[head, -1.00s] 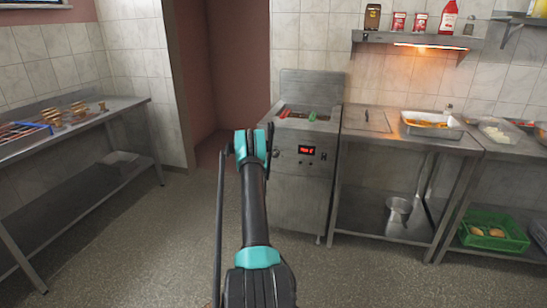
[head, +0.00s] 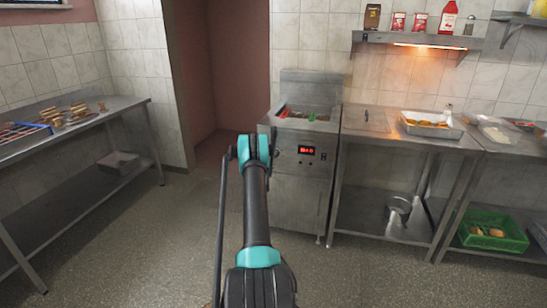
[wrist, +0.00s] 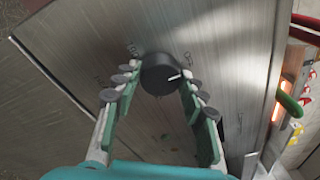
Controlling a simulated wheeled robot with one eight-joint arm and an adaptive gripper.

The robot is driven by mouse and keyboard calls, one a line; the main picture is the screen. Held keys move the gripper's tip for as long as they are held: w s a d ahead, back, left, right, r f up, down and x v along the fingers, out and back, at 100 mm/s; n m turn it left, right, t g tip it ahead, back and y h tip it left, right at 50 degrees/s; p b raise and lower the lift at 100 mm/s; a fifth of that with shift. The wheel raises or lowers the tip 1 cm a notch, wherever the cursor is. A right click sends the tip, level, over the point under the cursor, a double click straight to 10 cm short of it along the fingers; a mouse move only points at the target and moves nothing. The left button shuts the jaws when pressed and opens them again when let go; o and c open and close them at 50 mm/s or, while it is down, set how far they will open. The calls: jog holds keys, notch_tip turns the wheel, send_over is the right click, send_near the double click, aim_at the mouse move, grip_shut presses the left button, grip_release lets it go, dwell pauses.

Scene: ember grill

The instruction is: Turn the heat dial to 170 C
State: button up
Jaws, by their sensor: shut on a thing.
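The heat dial (wrist: 158,72) is a round black knob with a white pointer mark, on the steel front panel (wrist: 95,40) in the wrist view. The mark points to the right side of the picture. Small printed labels around the dial are too blurred to read. My gripper (wrist: 160,80) is shut on the dial, one finger on each side. In the head view the dial and my fingertips are hidden behind my arm. The fryer unit (head: 290,205) stands ahead, with a small red lit display (head: 307,150) whose digits I cannot read.
A steel table (head: 375,140) with a food tray (head: 430,132) stands to the right of the fryer. A heat-lamp shelf (head: 400,41) hangs above. A green crate (head: 490,243) sits low at right. A bench (head: 70,140) is at left. Floor between is free.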

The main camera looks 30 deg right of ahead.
jog(key=shift+c, duration=0.2)
jog(key=shift+s+d+m+t+y, duration=0.1)
jog(key=shift+m+t+y, duration=0.45)
jog(key=shift+m, duration=4.9)
jog(key=shift+s+d+m+t+y, duration=0.15)
jog(key=shift+m+t+y, duration=0.4)
jog(key=shift+m, duration=4.95)
jog(key=shift+s+d+m+t+y, duration=0.1)
jog(key=shift+m+t+y, duration=0.45)
jog(key=shift+m, duration=4.9)
